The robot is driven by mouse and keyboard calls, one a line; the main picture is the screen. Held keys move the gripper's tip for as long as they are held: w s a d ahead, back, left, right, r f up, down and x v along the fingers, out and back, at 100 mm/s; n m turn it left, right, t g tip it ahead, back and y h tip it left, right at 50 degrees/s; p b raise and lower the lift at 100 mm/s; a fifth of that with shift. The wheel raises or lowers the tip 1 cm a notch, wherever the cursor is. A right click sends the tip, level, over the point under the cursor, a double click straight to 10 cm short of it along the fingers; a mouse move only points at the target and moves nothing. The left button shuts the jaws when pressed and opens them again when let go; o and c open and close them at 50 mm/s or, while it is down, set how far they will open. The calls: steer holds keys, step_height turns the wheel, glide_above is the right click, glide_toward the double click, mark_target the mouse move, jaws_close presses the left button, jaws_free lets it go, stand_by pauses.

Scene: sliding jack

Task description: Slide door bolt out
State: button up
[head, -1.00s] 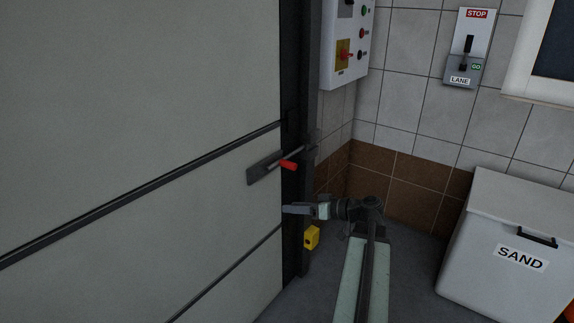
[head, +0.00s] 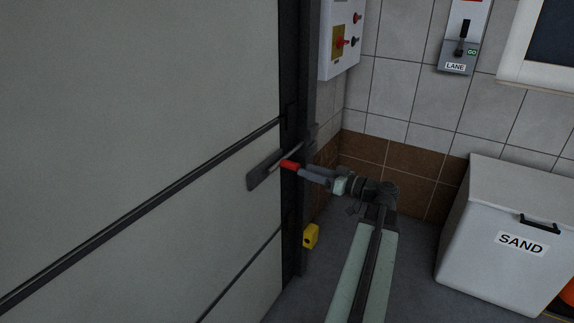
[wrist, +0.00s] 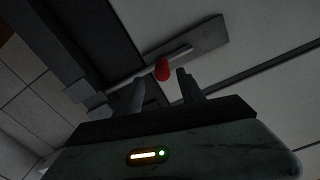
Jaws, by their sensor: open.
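The door bolt is a grey rod on a dark backing plate (head: 263,172) at the door's right edge, with a red handle (head: 290,165) sticking out. In the head view my gripper (head: 304,172) is right beside the handle, at its right end. In the wrist view my gripper (wrist: 160,92) is open, and the red handle (wrist: 162,70) shows just beyond and between the two fingertips. The bolt rod (wrist: 150,68) runs across behind it to the plate (wrist: 207,45). I cannot tell whether a finger touches the handle.
The large panelled door (head: 140,90) fills the left. A dark door post (head: 308,100) stands right of the bolt, with a yellow block (head: 311,236) low on it. A white sand bin (head: 505,235) stands at the right. A control box (head: 341,40) hangs above.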

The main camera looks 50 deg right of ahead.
mark_target(292, 166)
steer(key=x, duration=0.7)
steer(key=shift+a, duration=0.2)
jaws_close()
stand_by(1.0)
